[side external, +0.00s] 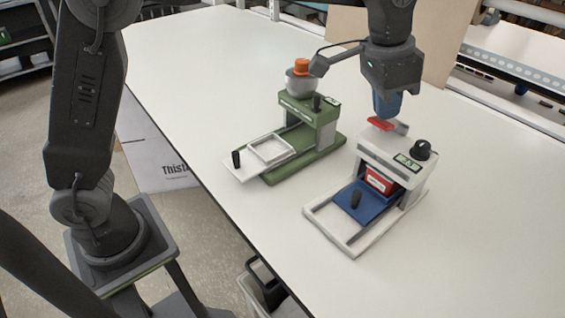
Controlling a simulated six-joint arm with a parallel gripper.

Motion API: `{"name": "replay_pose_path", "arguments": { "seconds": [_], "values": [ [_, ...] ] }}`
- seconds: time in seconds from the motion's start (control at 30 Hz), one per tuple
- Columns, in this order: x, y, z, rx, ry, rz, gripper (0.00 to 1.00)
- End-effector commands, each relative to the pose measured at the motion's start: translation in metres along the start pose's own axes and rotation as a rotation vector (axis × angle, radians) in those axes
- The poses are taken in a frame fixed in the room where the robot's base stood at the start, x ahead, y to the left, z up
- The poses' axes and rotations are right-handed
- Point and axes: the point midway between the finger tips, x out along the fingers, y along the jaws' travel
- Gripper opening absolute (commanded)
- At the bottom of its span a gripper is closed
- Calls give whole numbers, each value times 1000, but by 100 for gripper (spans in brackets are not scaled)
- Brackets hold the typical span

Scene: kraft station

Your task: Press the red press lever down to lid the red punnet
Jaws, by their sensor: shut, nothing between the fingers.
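The red press lever (379,123) sticks out at the top back of a white press (383,148). My gripper (386,112) is shut and empty, pointing down right at the lever. Its blue-grey fingertips are just above or on the lever; I cannot tell whether they touch. The red punnet (378,181) sits inside the white press, under its head, at the back of a blue sliding plate (362,203) with a black knob. Only the punnet's front shows, with a pale label; its top is hidden by the press head.
A green press (310,112) stands to the left with a white tray (271,150) pulled out in front. A black knob (421,149) rises at the white press's right. The white table (200,70) is clear at far left.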

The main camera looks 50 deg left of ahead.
Motion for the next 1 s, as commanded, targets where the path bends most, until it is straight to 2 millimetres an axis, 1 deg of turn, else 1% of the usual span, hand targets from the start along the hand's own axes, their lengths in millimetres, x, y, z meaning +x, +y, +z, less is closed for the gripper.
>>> {"name": "replay_pose_path", "arguments": {
  "seconds": [0.8, 1.0],
  "values": [
    [-62, 0, -13, 0, 3, 0, 0],
    [-70, 0, -14, 0, 1, 0, 0]
  ]
}}
